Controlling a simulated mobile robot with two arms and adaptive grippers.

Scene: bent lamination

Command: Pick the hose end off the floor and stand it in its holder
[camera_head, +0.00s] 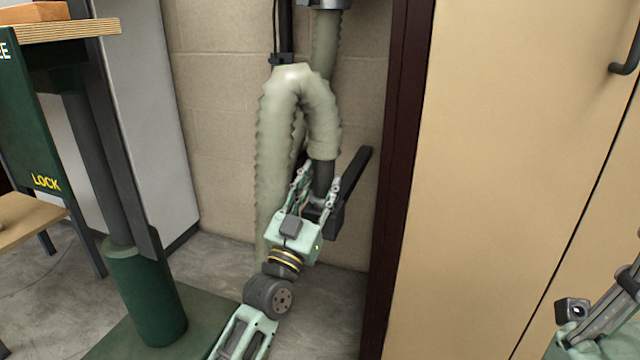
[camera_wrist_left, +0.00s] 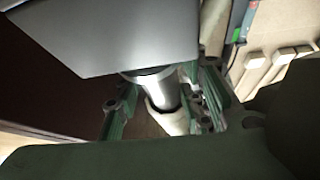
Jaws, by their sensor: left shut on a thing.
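The hose (camera_head: 300,85) is pale grey-green and ribbed; it loops over and hangs in front of the block wall. Its dark hose end (camera_head: 323,180) points down, with a wide black piece (camera_head: 355,175) beside and below it. My left gripper (camera_head: 318,186) is shut around the dark hose end, well above the floor. In the left wrist view, the hose end (camera_wrist_left: 163,92) shows as a shiny tube between the green fingers, under a big grey surface. I cannot clearly pick out the holder. My right gripper (camera_head: 580,320) is partly in view at the lower right; its fingertips are unclear.
A dark red post (camera_head: 398,150) and tan cabinet doors (camera_head: 500,150) stand close on the right. A green column and base (camera_head: 145,290) stand on the left, below a wooden-topped bench (camera_head: 70,28). The grey floor (camera_head: 225,265) shows between them.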

